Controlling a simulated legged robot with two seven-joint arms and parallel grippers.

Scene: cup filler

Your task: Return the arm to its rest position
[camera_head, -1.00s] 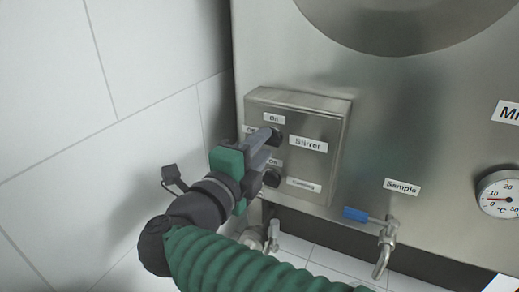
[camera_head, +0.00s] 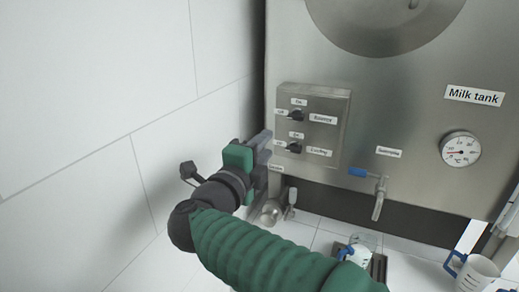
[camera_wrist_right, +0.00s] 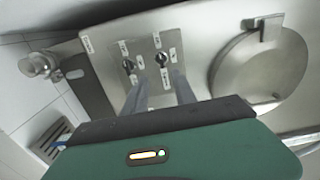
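My right gripper (camera_head: 264,147), green and black with grey fingers, is in front of the wall, just left of the control box on the steel tank. In the right wrist view its two fingers (camera_wrist_right: 162,92) stand apart with nothing between them. They point toward the panel, clear of the upper stirrer knob (camera_head: 295,115) and the lower knob (camera_head: 294,148). My green ribbed right arm (camera_head: 260,252) stretches in from the bottom right. My left gripper is in neither view.
The milk tank (camera_head: 400,100) carries a control box (camera_head: 330,98), a gauge (camera_head: 460,149) and a sample tap (camera_head: 379,190) with a blue handle. A valve (camera_head: 272,210) sits low beside my gripper. A blue-handled cup (camera_head: 476,273) stands at the lower right. The white wall at left is bare.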

